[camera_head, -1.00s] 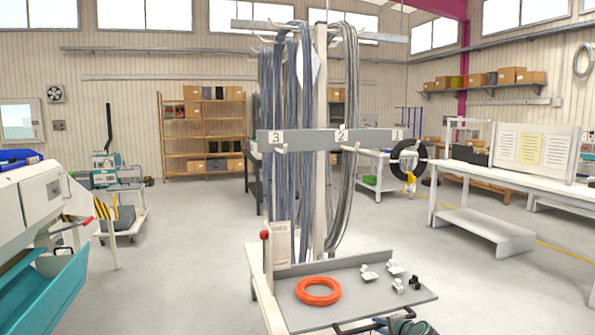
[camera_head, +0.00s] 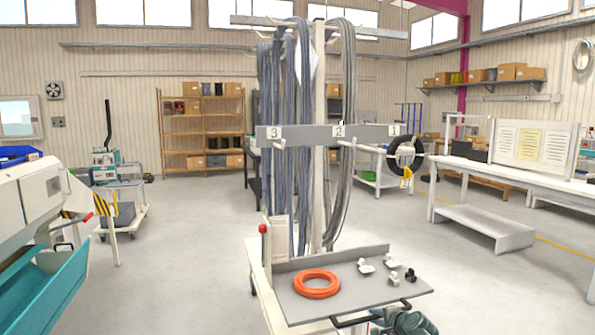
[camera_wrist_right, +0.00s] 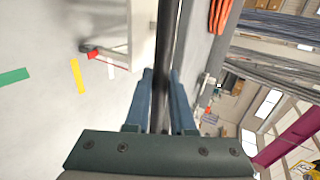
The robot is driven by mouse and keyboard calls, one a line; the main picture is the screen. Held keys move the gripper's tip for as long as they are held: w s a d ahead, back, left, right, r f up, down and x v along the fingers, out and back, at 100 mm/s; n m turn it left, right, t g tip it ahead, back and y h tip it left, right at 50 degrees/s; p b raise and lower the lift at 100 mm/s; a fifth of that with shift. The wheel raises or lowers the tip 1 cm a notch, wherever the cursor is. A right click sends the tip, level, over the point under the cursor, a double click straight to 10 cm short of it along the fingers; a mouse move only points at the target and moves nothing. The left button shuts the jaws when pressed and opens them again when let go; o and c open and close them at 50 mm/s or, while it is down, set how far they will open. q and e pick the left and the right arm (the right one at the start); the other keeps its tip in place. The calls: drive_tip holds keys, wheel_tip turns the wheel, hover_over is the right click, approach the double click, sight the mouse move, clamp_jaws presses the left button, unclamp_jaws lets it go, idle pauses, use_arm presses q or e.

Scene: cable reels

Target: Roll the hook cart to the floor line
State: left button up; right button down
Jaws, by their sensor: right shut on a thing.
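The hook cart has a white post, a grey crossbar (camera_head: 366,135) labelled 3, 2 and 1, and a grey tray (camera_head: 345,300) low in front. Grey-blue cable bundles (camera_head: 284,120) hang behind labels 3 and 2; the peg by 1 carries a black ring (camera_head: 400,160). My right gripper (camera_head: 379,315) is at the black push handle (camera_head: 350,322) at the tray's front edge. In the right wrist view its fingers (camera_wrist_right: 162,95) are shut around the dark handle bar (camera_wrist_right: 167,40). A yellow floor line (camera_head: 565,253) shows at right. My left gripper is out of view.
An orange coil (camera_head: 317,284) and small fittings (camera_head: 394,278) lie on the tray. A white-and-teal machine (camera_head: 40,240) stands close at left, a white bench (camera_head: 500,180) at right. The floor (camera_head: 180,260) between machine and cart is clear. The wrist view shows green (camera_wrist_right: 14,76) and yellow (camera_wrist_right: 78,76) floor marks.

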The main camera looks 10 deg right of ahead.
sight(356, 291)
drive_tip(key=shift+w+a, duration=0.15)
drive_tip(key=shift+w, duration=2.9)
drive_tip(key=shift+w+a, duration=0.2)
drive_tip(key=shift+w, duration=1.95)
drive_tip(key=shift+w+a, duration=0.2)
drive_tip(key=shift+w, duration=1.95)
drive_tip(key=shift+s, duration=0.1)
